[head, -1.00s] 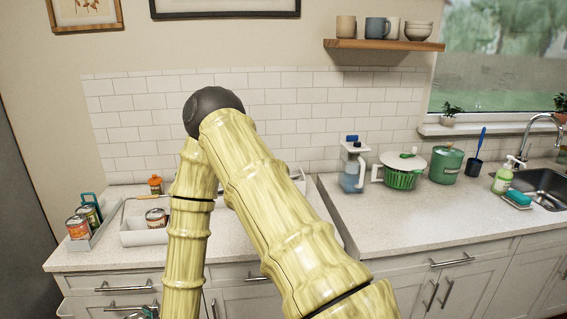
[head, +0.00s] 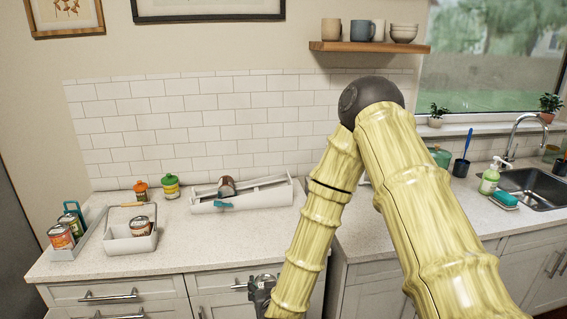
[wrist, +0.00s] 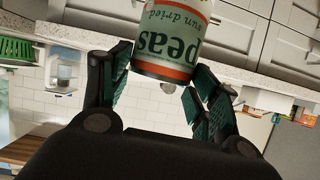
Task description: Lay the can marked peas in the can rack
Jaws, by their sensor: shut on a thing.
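The can marked peas (wrist: 172,42) has a pale green label with an orange band and shows upside down in the wrist view. My gripper (wrist: 160,72) is shut on it, one finger on each side. In the head view my gripper (head: 262,288) is low, in front of the drawers below the counter edge; the can cannot be made out there. A long white rack (head: 262,197), which looks like the can rack, lies at the back of the counter. A brown-sided can (head: 226,186) lies in its left part, and a small teal piece is at its front.
Left on the counter are a grey carrier (head: 68,253) with several cans and a white caddy (head: 118,246) holding one can (head: 140,226). An orange jar (head: 141,190) and a green-lidded jar (head: 171,186) stand behind. Counter in front of the rack is clear.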

